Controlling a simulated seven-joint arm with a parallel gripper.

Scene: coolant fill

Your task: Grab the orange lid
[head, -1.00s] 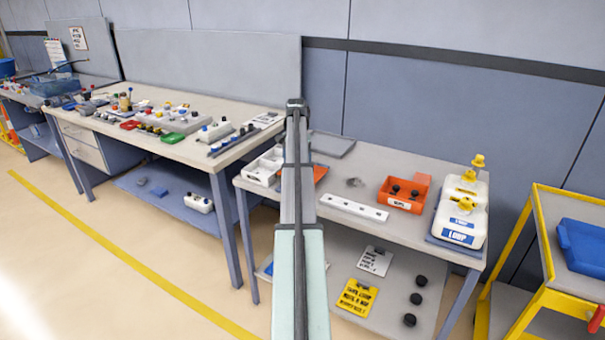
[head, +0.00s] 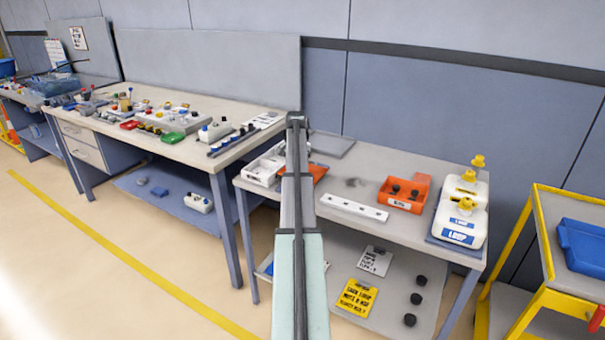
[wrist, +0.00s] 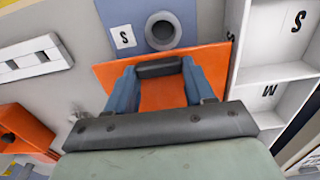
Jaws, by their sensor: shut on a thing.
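The orange lid (wrist: 112,76) is a flat orange plate with a dark bar handle (wrist: 158,69) in the wrist view. My gripper (wrist: 159,70) has its two blue fingers at either end of this handle and is shut on it. The plate's lower part is hidden behind my gripper's dark body. In the head view, a small part of the orange lid (head: 319,172) shows to the right of my arm. My fingers are mostly hidden behind my arm there. I cannot tell whether the lid is clear of the bench.
A white compartment tray (head: 262,172) stands close to the left of the lid. A white strip with holes (head: 354,208), an orange bin (head: 403,196) and white jugs with yellow caps (head: 460,220) stand to the right. A grey ring (wrist: 163,30) on a blue patch lies beyond the lid.

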